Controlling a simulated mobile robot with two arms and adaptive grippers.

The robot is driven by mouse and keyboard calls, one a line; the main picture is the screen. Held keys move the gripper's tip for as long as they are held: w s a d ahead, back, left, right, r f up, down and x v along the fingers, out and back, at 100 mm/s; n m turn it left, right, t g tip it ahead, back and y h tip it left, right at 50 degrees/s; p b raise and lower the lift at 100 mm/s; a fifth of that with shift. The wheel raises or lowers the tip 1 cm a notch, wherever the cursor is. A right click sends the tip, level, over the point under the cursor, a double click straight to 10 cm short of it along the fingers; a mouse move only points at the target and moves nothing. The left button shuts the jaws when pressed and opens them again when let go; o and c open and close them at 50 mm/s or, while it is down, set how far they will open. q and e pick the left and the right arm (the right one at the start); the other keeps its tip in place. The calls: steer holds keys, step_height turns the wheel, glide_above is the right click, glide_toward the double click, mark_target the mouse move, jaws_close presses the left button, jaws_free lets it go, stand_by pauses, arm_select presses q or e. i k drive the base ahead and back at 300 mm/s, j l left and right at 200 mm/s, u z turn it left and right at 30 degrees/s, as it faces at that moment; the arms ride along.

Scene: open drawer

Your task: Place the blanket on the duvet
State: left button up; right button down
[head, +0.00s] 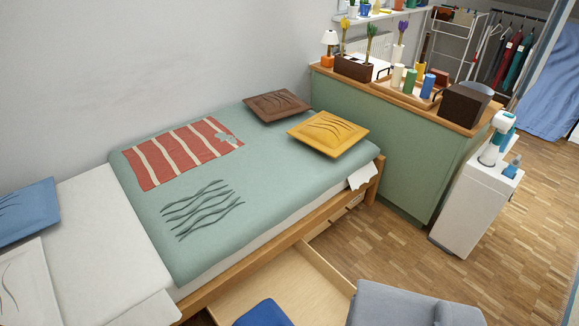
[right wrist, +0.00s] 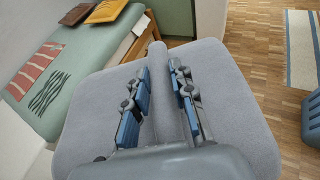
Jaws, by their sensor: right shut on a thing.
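A grey, soft-looking folded blanket (head: 395,304) shows at the bottom edge of the head view, in front of the bed and beside the open drawer. In the right wrist view the blanket (right wrist: 95,105) fills the middle. My right gripper (right wrist: 161,75) is shut on a raised ridge of it, with blue-padded fingers on both sides. The green duvet (head: 270,180) lies on the bed, left of and beyond the blanket; its corner also shows in the right wrist view (right wrist: 85,65). The two are apart in the head view. My left gripper is not in view.
The open wooden drawer (head: 275,280) juts from under the bed, with a blue cloth-like item (head: 263,314) in it. A brown cushion (head: 277,106), a yellow cushion (head: 328,133) and a red striped piece (head: 180,153) lie on the duvet. A green cabinet (head: 385,145) stands behind.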

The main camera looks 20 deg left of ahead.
mark_target(273, 168)
steer(key=i+l+z, duration=0.3)
steer(key=l, duration=0.25)
steer(key=i+l+z, duration=0.3)
steer(key=l, duration=0.2)
steer(key=i+l+z, duration=0.25)
steer(key=l, duration=0.2)
steer(key=i+u, duration=0.45)
steer(key=i+l+u, duration=0.15)
steer(key=i+u, duration=0.25)
steer(key=i+l+u, duration=0.25)
steer(key=i+u, duration=0.35)
steer(key=u, duration=0.35)
steer(key=i+l+u, duration=0.15)
steer(key=u, duration=0.35)
steer(key=i+l+u, duration=0.15)
steer(key=u, duration=0.35)
steer(key=l+u, duration=0.25)
steer(key=u, duration=0.25)
steer(key=i+l+u, duration=0.15)
steer(key=u, duration=0.25)
steer(key=i+l+u, duration=0.1)
steer(key=l+u, duration=0.65)
steer(key=i, duration=0.05)
